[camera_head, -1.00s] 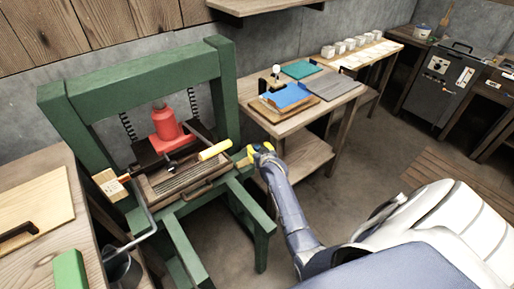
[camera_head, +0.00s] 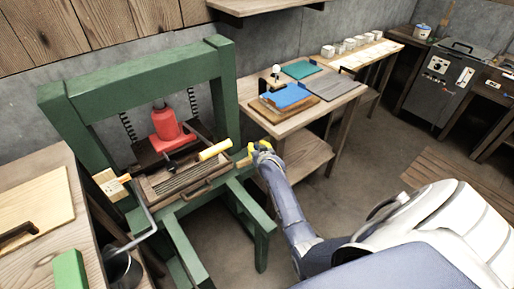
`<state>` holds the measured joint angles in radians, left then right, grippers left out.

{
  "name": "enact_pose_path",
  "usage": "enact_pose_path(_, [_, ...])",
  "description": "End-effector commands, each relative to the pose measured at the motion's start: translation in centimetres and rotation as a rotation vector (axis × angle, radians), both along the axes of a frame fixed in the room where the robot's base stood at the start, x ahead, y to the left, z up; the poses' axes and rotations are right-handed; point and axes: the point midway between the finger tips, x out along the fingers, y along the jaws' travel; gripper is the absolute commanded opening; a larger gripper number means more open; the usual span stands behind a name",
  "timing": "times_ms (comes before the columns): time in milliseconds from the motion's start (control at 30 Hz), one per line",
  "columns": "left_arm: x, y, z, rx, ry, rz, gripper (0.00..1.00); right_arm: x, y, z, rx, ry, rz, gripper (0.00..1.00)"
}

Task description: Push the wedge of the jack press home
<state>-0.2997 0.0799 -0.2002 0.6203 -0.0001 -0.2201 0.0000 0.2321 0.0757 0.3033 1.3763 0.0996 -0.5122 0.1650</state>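The jack press is a green frame (camera_head: 145,78) with a red jack (camera_head: 165,122) standing in it. A slatted tray or mould with a handle (camera_head: 181,178) sits on the bed below the jack. A pale yellow bar (camera_head: 214,150) sticks out at its right. A small tan piece (camera_head: 243,162), possibly the wedge, shows at the right side of the bed. My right gripper (camera_head: 256,150), with yellow fingertips, is just right of this piece; I cannot tell whether they touch or whether the fingers are closed. A wooden block (camera_head: 112,185) is at the press's left side. My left gripper is not in view.
A wooden side table (camera_head: 340,92) with blue, teal and grey sheets stands right of the press. A bench (camera_head: 40,245) with a board and a green block is at the left front. Open floor (camera_head: 345,185) lies right of the press.

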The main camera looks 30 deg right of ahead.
Motion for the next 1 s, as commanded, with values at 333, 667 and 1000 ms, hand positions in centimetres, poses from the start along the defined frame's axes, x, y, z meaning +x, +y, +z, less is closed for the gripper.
enact_pose_path(333, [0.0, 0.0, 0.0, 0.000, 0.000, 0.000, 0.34, 0.0, 0.0, 0.0, 0.000, 0.000, 0.000, 0.00])
enact_pose_path(667, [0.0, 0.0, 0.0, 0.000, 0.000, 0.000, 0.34, -0.1, 3.0, 0.0, 0.005, -0.003, 0.002, 0.00])
enact_pose_path(1000, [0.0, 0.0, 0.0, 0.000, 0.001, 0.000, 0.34, -0.4, 6.8, 0.1, 0.001, -0.002, 0.001, 0.00])
